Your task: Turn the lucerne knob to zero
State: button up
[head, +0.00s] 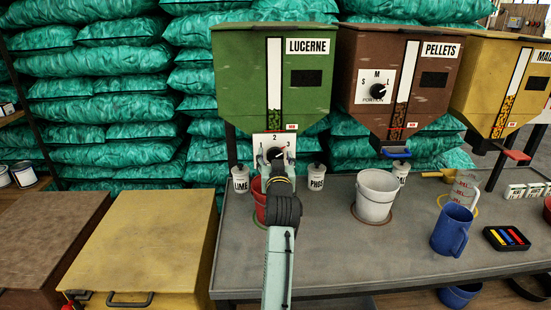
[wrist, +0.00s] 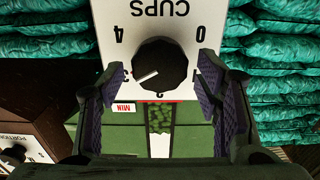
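The lucerne hopper (head: 240,75) is the green bin at the back centre. Its white dial plate (head: 260,142) carries a black knob (wrist: 160,66). In the wrist view the plate appears upside down, with "CUPS", 0, 4 and 3 readable. The knob's white pointer line aims at or close to the 3. My gripper (wrist: 157,84) is open, one finger on each side of the knob with gaps visible, so it does not grip it. In the head view my gripper (head: 275,165) is in front of the dial and partly hides it.
The brown pellets hopper (head: 395,75) with its own dial and a yellow hopper (head: 500,80) stand to the right. A red bucket (head: 260,208) sits under the lucerne hopper, behind my arm. A white bucket (head: 376,197) and blue jug (head: 452,230) stand on the bench (head: 330,255).

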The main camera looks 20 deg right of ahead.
jog(key=c, duration=0.9)
jog(key=shift+o, duration=0.2)
